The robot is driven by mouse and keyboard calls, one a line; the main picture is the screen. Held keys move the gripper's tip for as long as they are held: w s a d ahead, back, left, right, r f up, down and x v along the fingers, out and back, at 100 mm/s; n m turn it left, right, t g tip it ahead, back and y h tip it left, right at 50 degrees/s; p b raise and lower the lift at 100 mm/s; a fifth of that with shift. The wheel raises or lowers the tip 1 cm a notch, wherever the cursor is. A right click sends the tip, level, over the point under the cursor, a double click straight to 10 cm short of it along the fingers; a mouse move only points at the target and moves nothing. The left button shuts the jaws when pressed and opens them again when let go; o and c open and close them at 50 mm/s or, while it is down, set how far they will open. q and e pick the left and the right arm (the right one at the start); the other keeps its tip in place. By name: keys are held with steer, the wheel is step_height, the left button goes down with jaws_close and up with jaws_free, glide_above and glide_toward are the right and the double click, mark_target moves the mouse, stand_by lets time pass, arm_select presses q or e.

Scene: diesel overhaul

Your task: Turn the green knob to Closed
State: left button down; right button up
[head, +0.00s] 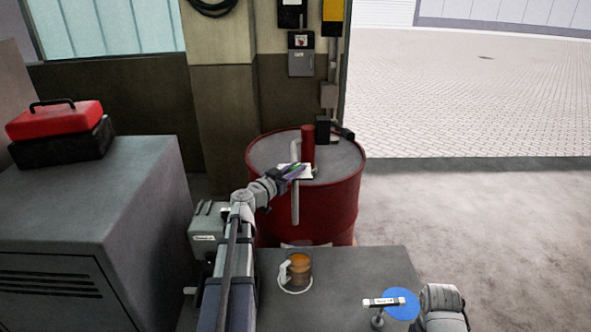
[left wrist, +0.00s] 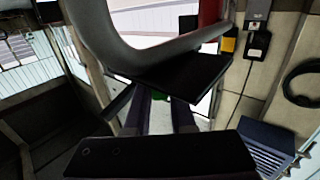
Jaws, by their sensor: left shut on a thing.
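A red drum (head: 340,205) stands ahead, with a red pump post (head: 308,143) and a pale bent spout pipe on its top. My left gripper (head: 293,170) reaches over the drum's near edge, beside the pipe, and is shut on the small green knob. Only a bit of the knob (head: 299,167) shows in the head view. In the left wrist view, a bit of green shows beyond the fingers, mostly hidden by them. A white plate (head: 309,175) lies behind the gripper; no lettering on it can be read.
A grey bench (head: 335,312) in front carries a glass jug of amber liquid (head: 299,268) and a blue disc (head: 401,304). A grey cabinet (head: 75,215) with a red toolbox (head: 55,118) stands at left. The floor at right is clear.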

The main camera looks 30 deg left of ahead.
arm_select(q)
steer(key=shift+d+y, duration=0.1)
steer(key=shift+y, duration=0.3)
steer(key=n+y, duration=0.3)
steer(key=y, duration=0.1)
steer(key=shift+s, duration=0.1)
steer(key=n+g+y, duration=0.1)
steer(key=n+y, duration=0.2)
steer(key=y, duration=0.1)
steer(key=n+g+y, duration=0.2)
steer(key=n+y, duration=0.1)
steer(key=y, duration=0.1)
steer(key=shift+w+y, duration=0.2)
steer(key=shift+y, duration=0.1)
steer(key=n+g+y, duration=0.4)
steer(key=g, duration=0.1)
steer(key=shift+a, duration=0.2)
steer(key=shift+s+n+g+y, duration=0.15)
steer(key=shift+n+g+y, duration=0.95)
steer(key=shift+g, duration=0.6)
steer(key=shift+s+a+n+g, duration=0.1)
steer(key=shift+n+g, duration=0.3)
steer(key=c, duration=0.8)
jaws_free()
steer(key=shift+o, duration=0.2)
